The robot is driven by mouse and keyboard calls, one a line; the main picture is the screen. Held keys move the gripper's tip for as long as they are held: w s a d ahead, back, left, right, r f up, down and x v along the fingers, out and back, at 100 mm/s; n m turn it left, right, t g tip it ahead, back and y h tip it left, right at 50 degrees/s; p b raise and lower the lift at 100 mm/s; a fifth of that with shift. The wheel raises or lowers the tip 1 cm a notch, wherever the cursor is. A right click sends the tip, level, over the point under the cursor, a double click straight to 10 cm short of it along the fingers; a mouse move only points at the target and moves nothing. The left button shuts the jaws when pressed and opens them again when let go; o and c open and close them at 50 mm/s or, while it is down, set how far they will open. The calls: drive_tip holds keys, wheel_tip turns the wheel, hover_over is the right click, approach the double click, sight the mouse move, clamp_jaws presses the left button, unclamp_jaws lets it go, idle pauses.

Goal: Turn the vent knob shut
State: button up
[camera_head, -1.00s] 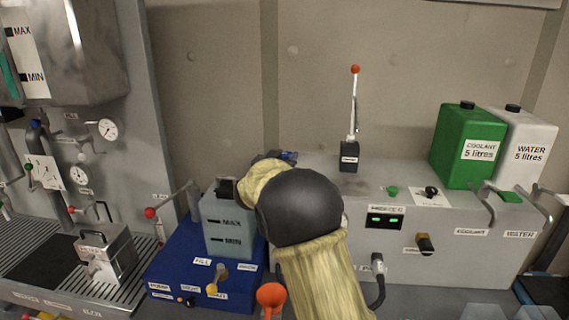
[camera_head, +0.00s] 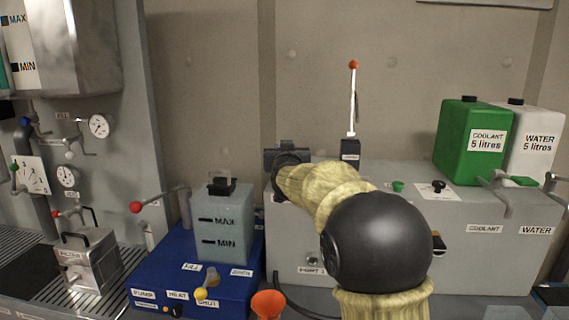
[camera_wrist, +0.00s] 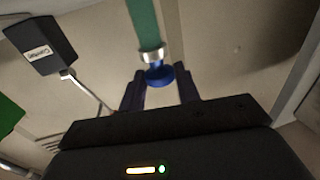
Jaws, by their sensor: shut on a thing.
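A blue knob (camera_wrist: 159,75) sits at the end of a teal tube (camera_wrist: 144,22) with a metal collar, in the middle of the wrist view. My gripper (camera_wrist: 160,90) is shut on this knob, with one dark finger on each side of it. In the head view my gripper (camera_head: 287,157) is at the back left corner of the grey cabinet, behind the blue unit's tank. The knob and tube are hidden there. No label on the knob can be read, and how far it is turned cannot be told.
A black box (camera_head: 350,150) with a red-tipped lever stands right of my gripper. Green (camera_head: 468,155) and white (camera_head: 540,150) cans stand on the grey cabinet (camera_head: 500,255). A tank (camera_head: 222,240) and a red-ended handle (camera_head: 136,207) are to the left. An orange funnel (camera_head: 268,304) is in front.

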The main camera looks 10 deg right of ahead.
drive_tip(key=shift+d+n+y+b, duration=0.2)
drive_tip(key=shift+n+y+b, duration=0.8)
drive_tip(key=shift+b, duration=1.05)
drive_tip(key=shift+d+n+y+b, duration=0.15)
drive_tip(key=shift+n+y+b, duration=0.35)
drive_tip(key=shift+y+b, duration=1.25)
drive_tip(key=shift+d+r+n+g+y+b, duration=0.1)
drive_tip(key=shift+n+g+y+b, duration=0.3)
drive_tip(key=shift+n+y+b, duration=0.95)
drive_tip(key=shift+w+d+r+n+g+y, duration=0.1)
drive_tip(key=shift+n+g+y, duration=0.4)
drive_tip(key=shift+y, duration=0.6)
drive_tip(key=shift+n+y+p, duration=0.25)
drive_tip(key=shift+y+p, duration=0.05)
drive_tip(key=shift+p, duration=0.1)
drive_tip(key=n+g+y+p, duration=0.2)
drive_tip(key=y+p, duration=0.1)
drive_tip(key=shift+w+d+r, duration=0.15)
drive_tip(key=shift+r, duration=0.05)
drive_tip(key=shift+n+g+y+p, duration=0.6)
drive_tip(key=shift+n+y+p, duration=0.1)
drive_tip(key=shift+p, duration=0.3)
drive_tip(key=shift+f+n+g+y+p, duration=0.2)
drive_tip(key=shift+n+g+y+p, duration=0.25)
drive_tip(key=shift+p, duration=0.2)
drive_tip(key=shift+f, duration=0.1)
